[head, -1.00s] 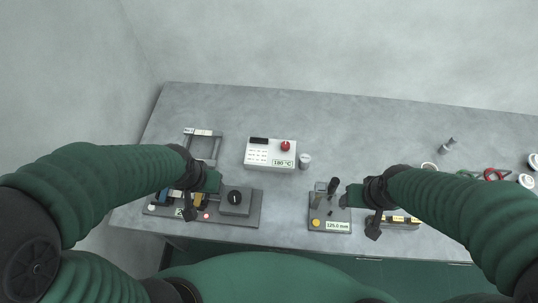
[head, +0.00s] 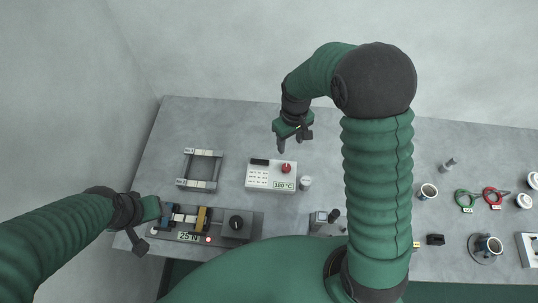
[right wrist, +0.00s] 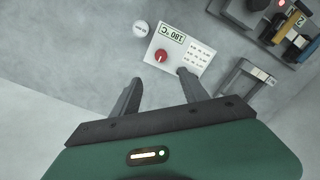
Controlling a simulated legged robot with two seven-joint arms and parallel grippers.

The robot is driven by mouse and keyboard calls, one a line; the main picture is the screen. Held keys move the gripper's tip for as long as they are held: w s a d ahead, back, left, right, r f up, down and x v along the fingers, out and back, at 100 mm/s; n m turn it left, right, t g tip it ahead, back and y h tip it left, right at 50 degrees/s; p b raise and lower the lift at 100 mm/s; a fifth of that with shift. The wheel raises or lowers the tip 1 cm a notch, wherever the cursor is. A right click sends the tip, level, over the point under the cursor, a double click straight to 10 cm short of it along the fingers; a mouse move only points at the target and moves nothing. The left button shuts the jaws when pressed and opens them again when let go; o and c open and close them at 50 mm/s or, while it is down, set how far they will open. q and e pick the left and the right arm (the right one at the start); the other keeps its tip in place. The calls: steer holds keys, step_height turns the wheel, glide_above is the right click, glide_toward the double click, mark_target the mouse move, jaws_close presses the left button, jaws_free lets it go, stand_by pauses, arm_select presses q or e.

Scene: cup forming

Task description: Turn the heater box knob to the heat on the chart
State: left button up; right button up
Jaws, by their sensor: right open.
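The heater box (head: 271,175) is a white box on the table with a red knob (head: 286,168), a dark display, printed chart lines and a "180 °C" label. It also shows in the right wrist view (right wrist: 180,52), with the red knob (right wrist: 161,56) just beyond my fingertips. My right gripper (head: 294,143) is open and empty, above and behind the box; its two fingers (right wrist: 158,80) point toward the box, apart from the knob. My left gripper (head: 147,228) is at the left, near the device labelled "25 N"; its jaws are too unclear to judge.
A small white-topped cylinder (head: 305,183) stands right beside the box. A grey frame (head: 200,169) lies to its left. The "25 N" device (head: 188,237) with a black knob is in front. Cups, red and green rings (head: 491,195) and lids are at the right. My right arm covers the middle right.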

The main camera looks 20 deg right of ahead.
steer(key=p, duration=0.3)
glide_toward(286, 167)
step_height(286, 167, down, 8)
steer(key=shift+w+d+f, duration=0.1)
steer(key=shift+d+f, duration=0.05)
steer(key=shift+f, duration=0.5)
steer(key=c, duration=0.4)
jaws_close()
